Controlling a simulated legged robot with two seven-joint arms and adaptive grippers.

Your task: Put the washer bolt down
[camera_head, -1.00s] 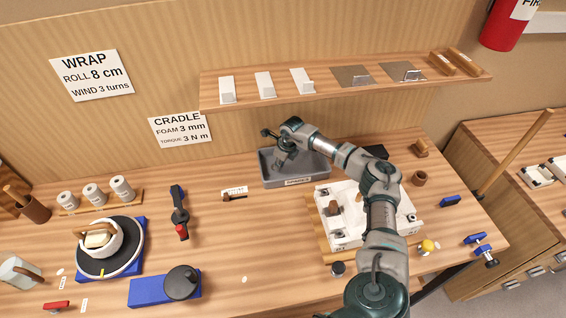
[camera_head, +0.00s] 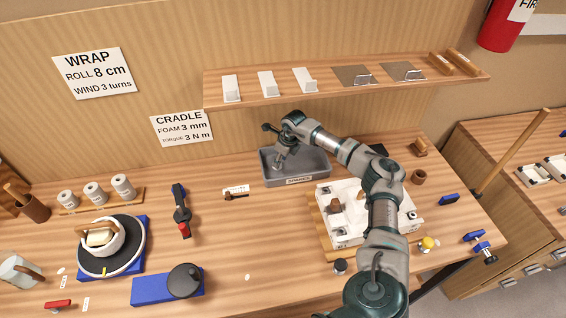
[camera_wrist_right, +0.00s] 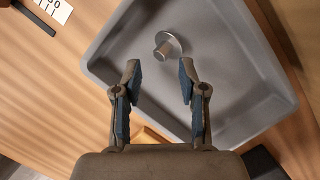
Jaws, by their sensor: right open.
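The washer bolt (camera_wrist_right: 166,46), a silver bolt with a round flat washer, lies on the floor of the grey tray (camera_wrist_right: 100,68), seen in the right wrist view. My right gripper (camera_wrist_right: 160,72) is open, its two blue-padded fingers apart with the bolt just beyond their tips and nothing between them. In the head view my right gripper (camera_head: 279,160) is over the left part of the grey tray (camera_head: 321,178), and the bolt cannot be made out clearly there. My left gripper is not in view.
A white block fixture (camera_head: 345,238) stands on a wooden base right of centre, in front of the tray. A shelf (camera_head: 330,92) runs along the wall above the tray. A small brown-handled tool (camera_head: 236,196) lies left of the tray. The table's middle is mostly clear.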

